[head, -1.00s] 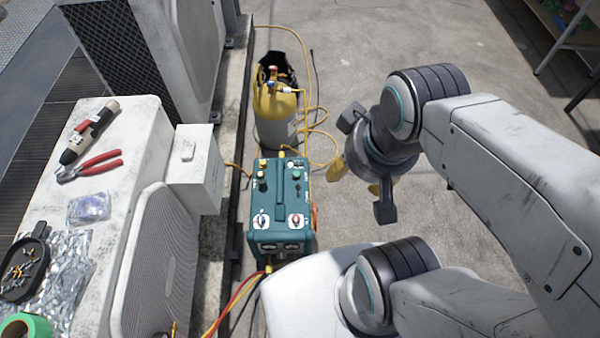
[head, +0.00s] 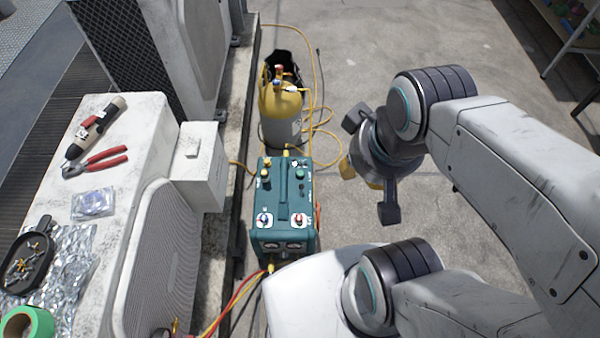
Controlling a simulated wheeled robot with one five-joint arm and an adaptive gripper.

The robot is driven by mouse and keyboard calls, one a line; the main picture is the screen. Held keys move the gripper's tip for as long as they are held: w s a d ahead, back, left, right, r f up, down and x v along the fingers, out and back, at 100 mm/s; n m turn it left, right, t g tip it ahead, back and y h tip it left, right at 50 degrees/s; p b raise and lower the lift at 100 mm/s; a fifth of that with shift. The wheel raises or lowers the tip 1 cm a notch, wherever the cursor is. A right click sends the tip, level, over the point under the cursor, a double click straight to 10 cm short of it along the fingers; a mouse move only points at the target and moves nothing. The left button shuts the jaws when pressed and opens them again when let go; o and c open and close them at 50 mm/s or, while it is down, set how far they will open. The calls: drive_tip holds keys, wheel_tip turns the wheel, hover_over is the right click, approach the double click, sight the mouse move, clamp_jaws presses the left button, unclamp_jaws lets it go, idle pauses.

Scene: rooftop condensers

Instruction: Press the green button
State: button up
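The green button (head: 300,174) is a small round green piece on the right of the top panel of a teal machine (head: 283,222), which stands on the ground in the middle of the view. Yellow and dark fittings sit near it on the same panel. My gripper (head: 361,176) hangs to the right of the machine, apart from it. Its dark finger links are spread and yellow tips show partly below them, so it looks open and empty. The wrist hides part of the fingers.
A yellow-topped cylinder (head: 282,112) with yellow hoses stands behind the machine. At left, a white unit (head: 130,135) carries pliers (head: 95,161), a dark tray (head: 25,265) and green tape (head: 27,324). Concrete floor to the right is clear up to a shelf (head: 570,35).

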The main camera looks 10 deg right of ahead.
clamp_jaws()
drive_tip(key=shift+c, duration=1.1)
unclamp_jaws()
